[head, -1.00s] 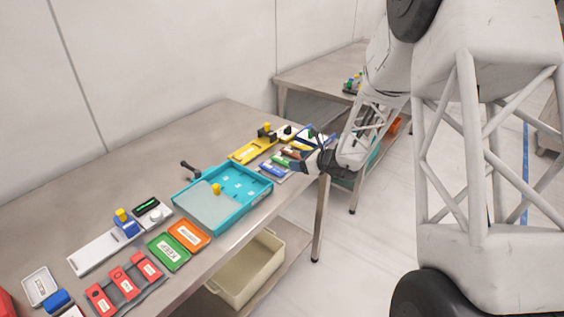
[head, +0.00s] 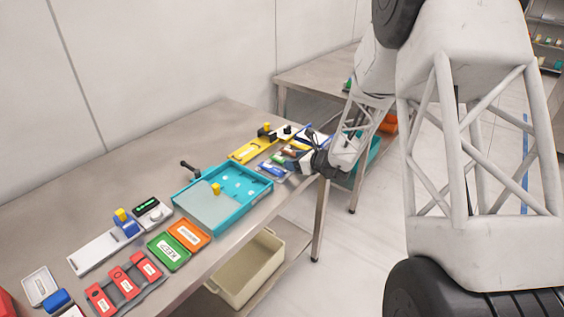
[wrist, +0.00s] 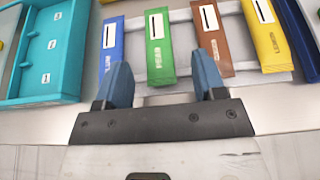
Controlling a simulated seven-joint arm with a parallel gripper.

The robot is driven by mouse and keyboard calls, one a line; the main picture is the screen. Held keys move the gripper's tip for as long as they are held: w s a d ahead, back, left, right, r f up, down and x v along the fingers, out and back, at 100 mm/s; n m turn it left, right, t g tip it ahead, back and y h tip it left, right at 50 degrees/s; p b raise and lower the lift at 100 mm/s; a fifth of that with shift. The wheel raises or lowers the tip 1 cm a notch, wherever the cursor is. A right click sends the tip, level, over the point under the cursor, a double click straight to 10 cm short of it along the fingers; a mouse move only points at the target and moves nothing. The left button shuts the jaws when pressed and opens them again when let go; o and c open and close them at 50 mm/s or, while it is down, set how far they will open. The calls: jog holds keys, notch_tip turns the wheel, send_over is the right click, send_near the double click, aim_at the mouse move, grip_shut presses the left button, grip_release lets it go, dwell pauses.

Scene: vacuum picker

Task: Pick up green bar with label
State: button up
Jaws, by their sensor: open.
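The green bar (wrist: 160,48) with a white label on top lies in the wrist view between a blue bar (wrist: 112,45) on its left and a brown bar (wrist: 212,40) on its right. In the head view the green bar (head: 278,159) shows small beside my gripper. My gripper (wrist: 162,62) is open, with one blue finger on each side of the green bar's near end. The left finger overlaps the blue bar in view and the right finger overlaps the brown bar. I cannot tell how high the fingers are above the bars.
A yellow bar (wrist: 266,35) lies right of the brown one. The bars rest on a light grey rack (wrist: 185,90). A teal tray (head: 231,217) stands to the left. A green labelled tray (head: 169,252) and an orange tray (head: 190,235) are farther along the table's front edge.

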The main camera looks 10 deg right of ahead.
aim_at(280, 159)
jog(key=shift+a, duration=0.1)
jog(key=shift+x, duration=2.55)
jog(key=shift+a+r, duration=0.1)
jog(key=shift+r, duration=0.05)
jog(key=c, duration=1)
jog(key=shift+r, duration=0.1)
jog(key=shift+r, duration=0.7)
notch_tip(280, 159, up, 2)
jog(key=s+d+r, duration=0.1)
jog(key=s, duration=1.5)
jog(key=shift+r, duration=0.2)
